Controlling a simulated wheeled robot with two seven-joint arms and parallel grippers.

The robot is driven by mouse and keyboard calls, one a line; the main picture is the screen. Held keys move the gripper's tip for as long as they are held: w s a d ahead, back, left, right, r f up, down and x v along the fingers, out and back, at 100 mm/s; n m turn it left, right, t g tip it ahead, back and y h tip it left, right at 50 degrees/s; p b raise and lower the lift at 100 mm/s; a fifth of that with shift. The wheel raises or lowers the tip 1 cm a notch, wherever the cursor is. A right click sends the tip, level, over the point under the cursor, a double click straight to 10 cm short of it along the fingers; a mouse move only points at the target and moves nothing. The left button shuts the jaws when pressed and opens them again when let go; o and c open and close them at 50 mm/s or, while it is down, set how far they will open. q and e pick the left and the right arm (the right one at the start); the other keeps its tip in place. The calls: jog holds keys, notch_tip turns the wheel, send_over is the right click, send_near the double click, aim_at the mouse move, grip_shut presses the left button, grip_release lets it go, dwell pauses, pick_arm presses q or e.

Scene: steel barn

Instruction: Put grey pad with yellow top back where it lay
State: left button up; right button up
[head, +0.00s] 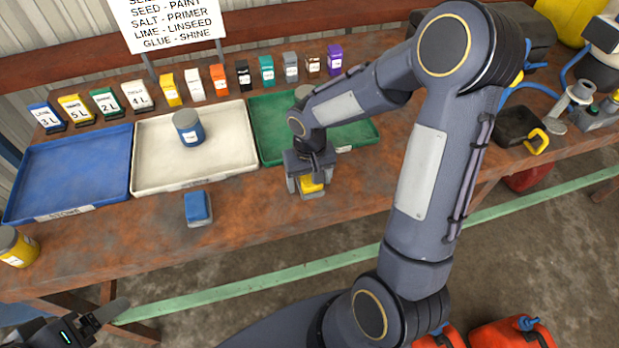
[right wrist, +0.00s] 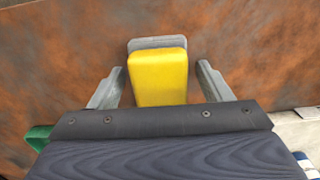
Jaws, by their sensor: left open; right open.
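The grey pad with yellow top (head: 312,184) rests on the rusty brown bench, in front of the green tray. In the right wrist view the pad (right wrist: 158,75) lies between two grey fingers, with a visible gap on each side. My right gripper (head: 307,187) is open and points down around the pad; it also shows in the right wrist view (right wrist: 160,90). My left gripper (head: 92,318) is open and empty at the lower left, in front of the bench and away from the pad.
A blue-topped pad (head: 198,208) lies on the bench to the left. A blue tray (head: 70,170), a white tray (head: 225,155) holding a blue can (head: 188,128), and a green tray (head: 358,135) stand behind. A yellow can (head: 18,247) stands at the left edge.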

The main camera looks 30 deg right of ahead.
aim_at(310, 177)
notch_tip(310, 177, up, 12)
jog(key=s+a+r+t+y, duration=0.2)
jog(key=s, duration=0.6)
jog(key=s+a+r+n+t+y, duration=0.1)
jog(key=s+a+r+t, duration=0.1)
jog(key=s, duration=0.6)
jog(key=shift+s+t+y, duration=0.4)
jog(key=shift+t, duration=0.4)
jog(key=shift+a, duration=0.1)
